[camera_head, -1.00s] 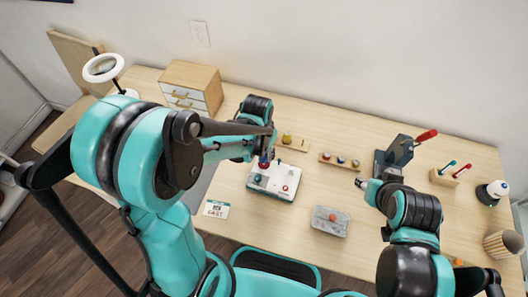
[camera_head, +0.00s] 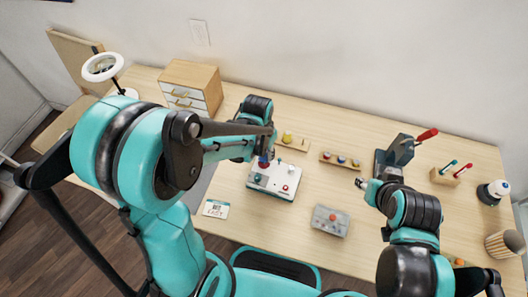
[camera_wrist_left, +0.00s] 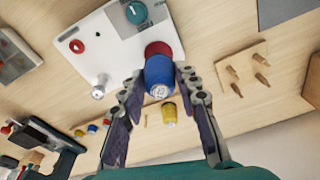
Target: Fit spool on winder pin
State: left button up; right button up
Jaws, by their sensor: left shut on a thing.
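The winder (camera_head: 284,192) is a white box on the desk with a teal knob and a red button; the left wrist view also shows it (camera_wrist_left: 107,48), with a small silver post (camera_wrist_left: 99,87). My left gripper (camera_wrist_left: 160,75) is shut on a blue spool (camera_wrist_left: 159,79), held over the winder's edge. A red round part (camera_wrist_left: 157,48) shows just beyond the spool; I cannot tell whether they touch. The pin under the spool is hidden. In the head view the spool (camera_head: 264,162) is small below my left gripper. My right gripper (camera_head: 361,183) hangs right of the winder; its jaws are unclear.
A yellow spool (camera_wrist_left: 169,113) stands by a wooden rack (camera_head: 298,145). A rack of small spools (camera_head: 341,160) lies to the right. A grey box (camera_head: 330,220) sits front right, a card (camera_head: 216,209) front left. A pegged wooden board (camera_wrist_left: 235,70) is near the winder.

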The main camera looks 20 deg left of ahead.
pick_arm(q)
jog(key=shift+f+b, duration=1.6)
jog(key=shift+f, duration=0.1)
dwell(2.1)
jog(key=o, duration=0.9)
jog(key=shift+o, duration=0.2)
jog(key=shift+r, duration=0.15)
jog(key=r, duration=0.4)
jog(key=s+r, duration=0.1)
jog(key=r, duration=0.6)
jog(key=shift+s+a+r, duration=0.25)
jog(key=shift+r, duration=0.1)
jog(key=s+a+r+n+t, duration=0.2)
jog(key=s+a+n+t, duration=0.1)
jog(key=s, duration=0.5)
jog(key=a+t, duration=0.1)
jog(key=t, duration=0.1)
jog(key=shift+s+t, duration=0.4)
